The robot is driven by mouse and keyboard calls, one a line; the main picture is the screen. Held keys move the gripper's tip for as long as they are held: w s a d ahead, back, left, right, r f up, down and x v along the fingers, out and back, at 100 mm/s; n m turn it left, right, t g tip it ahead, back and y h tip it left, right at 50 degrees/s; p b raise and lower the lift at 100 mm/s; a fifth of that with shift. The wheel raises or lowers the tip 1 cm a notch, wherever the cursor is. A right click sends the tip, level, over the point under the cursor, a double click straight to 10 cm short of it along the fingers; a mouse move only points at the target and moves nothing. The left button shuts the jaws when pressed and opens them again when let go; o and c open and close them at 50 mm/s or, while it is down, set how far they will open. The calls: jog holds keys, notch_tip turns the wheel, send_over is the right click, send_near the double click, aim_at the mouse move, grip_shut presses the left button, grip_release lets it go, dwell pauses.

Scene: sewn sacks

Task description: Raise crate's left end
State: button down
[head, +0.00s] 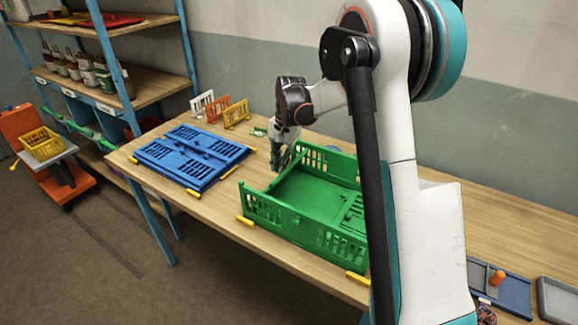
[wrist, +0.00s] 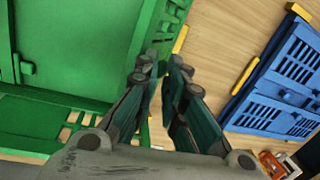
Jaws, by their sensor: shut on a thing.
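The green crate (head: 305,195) stands on the wooden table with its front and back long walls upright. Its left end panel (head: 287,172) is off the floor, and its top edge runs from front to back; its exact tilt is hard to tell. My gripper (head: 280,158) is at that panel, on its outer side in the head view. In the wrist view my gripper (wrist: 163,85) has its fingers either side of a green edge (wrist: 150,50) and is shut on it. A slotted panel (head: 350,213) lies flat inside the crate's right part. My arm hides the crate's right end.
A folded blue crate (head: 190,155) lies to the left, with yellow markers around both crates. White, orange and yellow panels (head: 236,113) stand behind. Shelves (head: 150,85) and an orange cart (head: 30,130) are further left. A grey tray (head: 560,295) is at right.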

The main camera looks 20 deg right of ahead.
jog(key=w+a+f+g+h, duration=0.2)
jog(key=w+a+g, duration=0.1)
jog(key=w+a, duration=0.2)
jog(key=shift+w+p, duration=0.45)
jog(key=shift+w, duration=0.15)
jog(key=shift+g, duration=0.3)
jog(key=c, duration=1.8)
grip_release()
jog(key=o, duration=0.9)
jog(key=shift+w+a+f, duration=0.15)
jog(key=shift+w+f, duration=0.1)
jog(key=shift+w, duration=0.1)
jog(key=shift+r, duration=0.1)
jog(key=shift+c, duration=0.2)
jog(key=shift+s+d+r, duration=0.1)
jog(key=shift+d, duration=0.2)
jog(key=shift+c, duration=0.9)
jog(key=shift+r, duration=0.1)
jog(key=shift+c, duration=0.2)
